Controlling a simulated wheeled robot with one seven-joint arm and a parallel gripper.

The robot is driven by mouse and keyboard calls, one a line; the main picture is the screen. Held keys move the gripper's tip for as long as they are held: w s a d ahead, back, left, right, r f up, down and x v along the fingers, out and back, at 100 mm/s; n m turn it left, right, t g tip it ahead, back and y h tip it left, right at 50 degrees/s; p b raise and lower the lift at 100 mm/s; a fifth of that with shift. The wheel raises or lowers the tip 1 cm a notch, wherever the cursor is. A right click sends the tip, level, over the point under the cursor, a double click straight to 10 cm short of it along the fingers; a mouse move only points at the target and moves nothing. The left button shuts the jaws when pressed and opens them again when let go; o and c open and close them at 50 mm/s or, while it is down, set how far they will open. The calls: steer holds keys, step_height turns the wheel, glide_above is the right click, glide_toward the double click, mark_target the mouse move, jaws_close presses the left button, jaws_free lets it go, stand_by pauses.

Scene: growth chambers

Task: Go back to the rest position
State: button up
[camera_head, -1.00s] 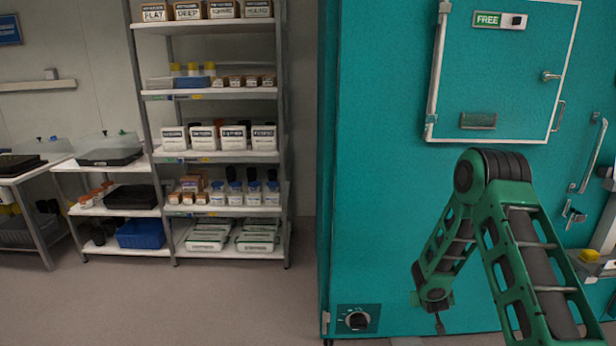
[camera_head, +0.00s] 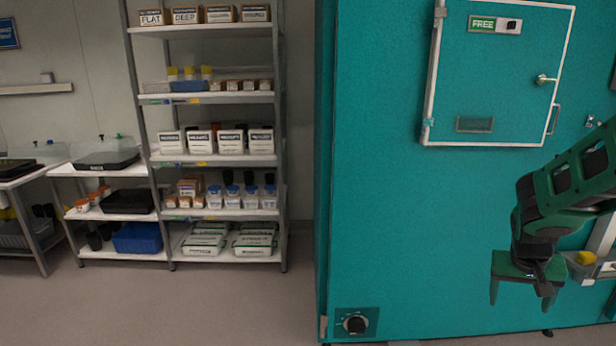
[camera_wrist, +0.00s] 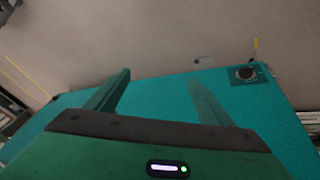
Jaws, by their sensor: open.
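My gripper (camera_head: 522,292) hangs at the lower right in the head view, in front of the teal growth chamber (camera_head: 420,220). Its two fingers point down and stand apart, with nothing between them. In the wrist view my gripper (camera_wrist: 158,92) also shows two spread fingers, with the teal chamber front (camera_wrist: 160,85) and the floor (camera_wrist: 110,35) beyond. My green arm comes in from the right edge, bent down at the wrist.
The chamber has a closed door panel (camera_head: 500,70) with a FREE sign (camera_head: 482,24) and a black knob (camera_head: 356,324) low down. A stocked shelf rack (camera_head: 207,160) stands left. A ledge with a yellow item (camera_head: 586,258) is at right. Floor at left is clear.

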steer(key=s+a+r+g+y, duration=0.1)
steer(key=s+a+r+y, duration=0.1)
steer(key=s, duration=0.9)
steer(key=s+a+r+m+g+y, duration=0.1)
steer(key=s+a+r, duration=0.3)
steer(key=s, duration=0.8)
steer(key=shift+s+a+r+y, duration=0.2)
steer(key=shift+a+r+y, duration=0.25)
steer(key=shift+a, duration=0.65)
